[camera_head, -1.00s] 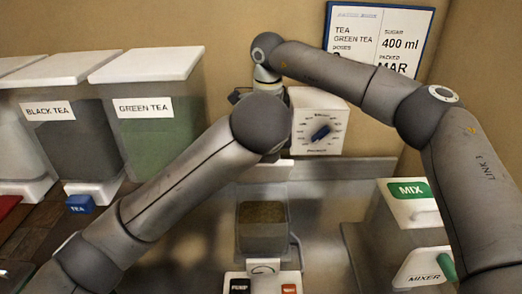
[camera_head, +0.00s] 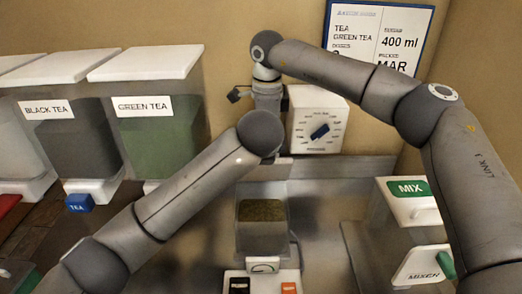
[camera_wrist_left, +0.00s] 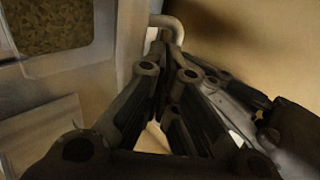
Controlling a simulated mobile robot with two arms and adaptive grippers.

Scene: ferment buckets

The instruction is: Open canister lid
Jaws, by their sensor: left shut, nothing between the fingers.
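A clear canister (camera_head: 262,238) with brown-green leaves stands at the centre of the head view. In the left wrist view, leaves behind a clear wall (camera_wrist_left: 50,25) show at the upper left. My left gripper (camera_wrist_left: 164,62) is shut and empty there, with its fingertips close to a bent pale rod (camera_wrist_left: 168,22); I cannot tell if they touch. In the head view its fingers are hidden. My right arm's fingers cannot be seen.
Tea bins labelled BLACK TEA (camera_head: 46,109) and GREEN TEA (camera_head: 145,105) stand at the left. A white dial box (camera_head: 318,118) and a recipe board (camera_head: 380,35) are at the back. A button panel (camera_head: 262,284) lies in front of the central canister.

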